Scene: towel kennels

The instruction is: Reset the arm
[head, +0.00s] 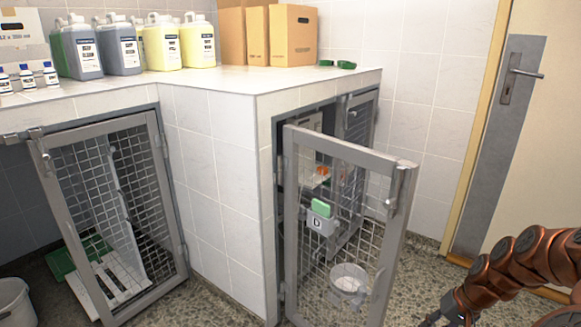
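My copper-coloured arm (510,266) reaches in from the right edge, low in the head view. My gripper (441,311) is the dark part at its lower left end, partly cut off by the bottom edge. It is over the speckled floor, to the right of the open kennel door (296,225). It appears apart from the door in the picture. Its fingers are too small and cut off to tell open from shut, and I see nothing clearly held in it.
Another mesh kennel door (112,215) is at left, near a bucket (14,303). Jugs and boxes stand on the tiled counter (230,82). A room door (540,130) is at right.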

